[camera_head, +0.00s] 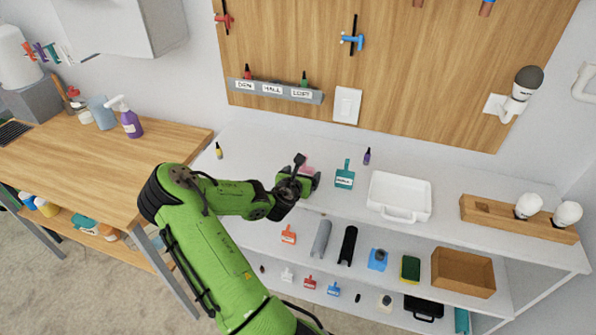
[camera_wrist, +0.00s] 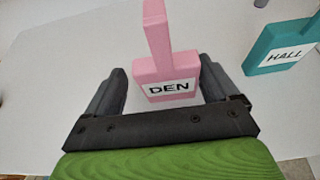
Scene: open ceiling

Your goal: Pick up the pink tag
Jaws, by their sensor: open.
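The pink tag (camera_wrist: 165,72) carries a white label reading "DEN" and lies on the white shelf top. In the wrist view it sits between the two dark fingers of my gripper (camera_wrist: 168,92), with a gap visible on each side. My gripper is open. In the head view only a small pink part of the tag (camera_head: 307,169) shows beside my gripper (camera_head: 300,175), which hides the rest.
A teal tag reading "HALL" (camera_wrist: 284,48) lies to the right, also in the head view (camera_head: 345,176). A white tray (camera_head: 399,179), a purple marker-like item (camera_head: 367,156) and a wooden block with white bulbs (camera_head: 490,212) stand further right. A yellow item (camera_head: 219,151) stands left.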

